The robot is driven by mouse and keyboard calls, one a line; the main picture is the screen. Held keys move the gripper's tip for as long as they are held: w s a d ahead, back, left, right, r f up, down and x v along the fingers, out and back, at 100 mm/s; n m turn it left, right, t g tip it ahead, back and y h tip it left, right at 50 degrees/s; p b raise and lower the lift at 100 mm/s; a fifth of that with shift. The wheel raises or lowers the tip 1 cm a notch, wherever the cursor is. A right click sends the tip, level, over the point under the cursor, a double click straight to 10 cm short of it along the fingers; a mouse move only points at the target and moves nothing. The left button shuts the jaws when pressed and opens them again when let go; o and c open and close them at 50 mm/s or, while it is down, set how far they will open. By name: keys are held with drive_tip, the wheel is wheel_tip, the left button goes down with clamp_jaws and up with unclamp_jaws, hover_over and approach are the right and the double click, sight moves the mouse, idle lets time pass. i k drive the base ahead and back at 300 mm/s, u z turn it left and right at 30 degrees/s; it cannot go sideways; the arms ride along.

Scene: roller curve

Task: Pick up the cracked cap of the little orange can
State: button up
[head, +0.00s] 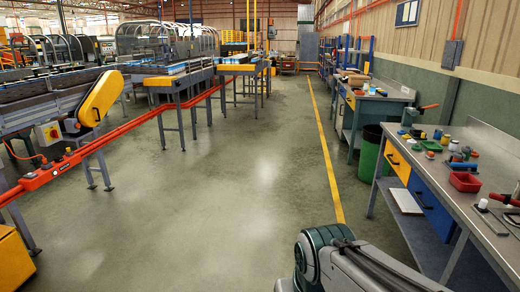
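A workbench (440,186) stands at the right with several small caps, pots and cans on its metal top. I cannot make out for sure which piece is the little orange can, nor see any crack in a cap at this size. My gripper is not in view. Only a grey and dark green link of my arm shows at the bottom, on the floor side of the bench.
A red tray (464,181) lies on the benchtop. A green bin (369,157) stands beyond the bench, before another workbench (385,92). Roller conveyors (50,88) and an orange-red rail (120,131) run along the left. The floor (220,200) between is clear, with a yellow line.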

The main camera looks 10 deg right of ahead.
sight(459, 155)
drive_tip(key=z, duration=0.3)
drive_tip(key=i, duration=1.55)
drive_tip(key=z, duration=0.85)
drive_tip(key=i, duration=1.6)
drive_tip(key=z, duration=1.4)
drive_tip(key=i, duration=1.1)
drive_tip(key=z, duration=0.5)
